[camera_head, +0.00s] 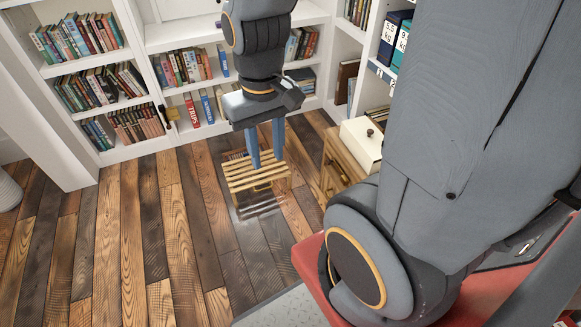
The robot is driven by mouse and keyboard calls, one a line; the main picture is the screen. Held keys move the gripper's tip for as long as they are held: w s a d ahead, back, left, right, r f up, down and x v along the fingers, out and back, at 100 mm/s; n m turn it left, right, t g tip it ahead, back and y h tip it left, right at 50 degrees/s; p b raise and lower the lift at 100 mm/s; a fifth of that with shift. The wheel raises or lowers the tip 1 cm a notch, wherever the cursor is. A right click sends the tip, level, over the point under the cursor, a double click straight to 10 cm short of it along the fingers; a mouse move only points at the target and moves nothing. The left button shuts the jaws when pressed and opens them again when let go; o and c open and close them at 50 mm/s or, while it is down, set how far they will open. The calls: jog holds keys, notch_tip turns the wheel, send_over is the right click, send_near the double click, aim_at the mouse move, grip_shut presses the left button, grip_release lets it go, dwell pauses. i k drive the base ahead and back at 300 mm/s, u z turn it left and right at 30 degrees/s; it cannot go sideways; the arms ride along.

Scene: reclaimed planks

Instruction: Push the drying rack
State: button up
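The drying rack (258,185) is a low, light wooden slatted piece standing on the plank floor near the middle of the view. My gripper (267,163) points down over the rack's back part. Its two blue-grey fingers stand a little apart, with no object seen between them. The fingertips overlap the rack's far slats in this view; I cannot tell whether they touch it. The fingers hide a small part of the rack's back edge.
White bookshelves (152,42) filled with books line the back and left. A wooden cabinet (337,165) with a cream box (362,143) on it stands close to the rack's right. The plank floor (130,235) is open to the left and in front.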

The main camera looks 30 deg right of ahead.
aim_at(282, 163)
jog(key=z, duration=0.4)
jog(key=i, duration=1)
jog(key=k, duration=1.25)
jog(key=z, duration=0.15)
jog(key=i, duration=0.85)
jog(key=u, duration=0.3)
